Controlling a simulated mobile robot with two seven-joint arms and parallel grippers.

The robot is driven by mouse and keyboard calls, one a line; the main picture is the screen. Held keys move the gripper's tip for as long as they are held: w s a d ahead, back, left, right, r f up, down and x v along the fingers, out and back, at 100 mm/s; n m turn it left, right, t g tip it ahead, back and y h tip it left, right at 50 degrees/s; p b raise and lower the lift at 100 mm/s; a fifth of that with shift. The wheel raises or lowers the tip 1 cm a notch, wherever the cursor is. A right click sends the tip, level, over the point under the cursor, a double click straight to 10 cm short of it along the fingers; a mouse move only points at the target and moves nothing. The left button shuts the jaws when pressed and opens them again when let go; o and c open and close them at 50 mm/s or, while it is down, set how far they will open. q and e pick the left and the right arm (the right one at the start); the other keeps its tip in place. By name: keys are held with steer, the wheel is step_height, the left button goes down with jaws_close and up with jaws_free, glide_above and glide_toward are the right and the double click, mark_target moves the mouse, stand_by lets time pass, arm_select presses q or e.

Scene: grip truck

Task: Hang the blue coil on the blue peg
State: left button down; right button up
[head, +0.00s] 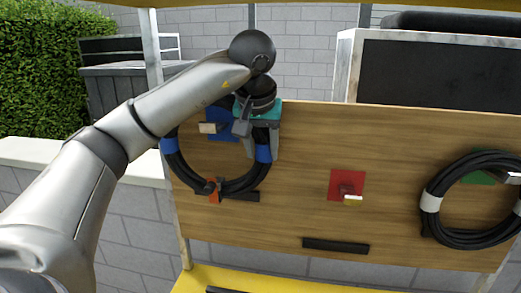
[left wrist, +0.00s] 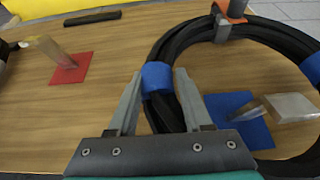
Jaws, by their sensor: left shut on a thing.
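The blue coil (head: 230,187) is a black cable ring with blue bands and an orange-and-grey piece at its bottom. It is at the board's left and also shows in the left wrist view (left wrist: 185,45). My left gripper (head: 264,150) is shut on its right side at a blue band, seen between the fingers (left wrist: 160,85). The blue peg (head: 208,128) has a pale tip and a blue backing plate (head: 224,122). It appears inside the ring, also in the left wrist view (left wrist: 290,107). I cannot tell whether the coil rests on it. My right gripper is not in view.
The wooden board (head: 300,150) carries a red peg (head: 347,192) with nothing on it. A black coil with white bands (head: 465,238) hangs at the right by a green plate (head: 478,177). A dark bar (head: 336,246) is low on the board. A yellow surface (head: 240,280) lies below.

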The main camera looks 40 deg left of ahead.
arm_select(q)
steer(key=shift+w+a+r, duration=0.1)
steer(key=shift+w+a, duration=0.2)
steer(key=shift+w, duration=0.2)
steer(key=shift+w+a, duration=0.25)
steer(key=shift+w, duration=0.2)
steer(key=shift+w+a, duration=0.1)
steer(key=shift+w, duration=0.05)
steer(key=shift+x, duration=0.95)
steer(key=shift+d+f+b, duration=0.3)
steer(key=shift+f+b, duration=0.1)
steer(key=shift+f, duration=0.55)
steer(key=shift+w+a+f, duration=0.1)
steer(key=shift+a+f, duration=0.3)
steer(key=shift+d, duration=0.1)
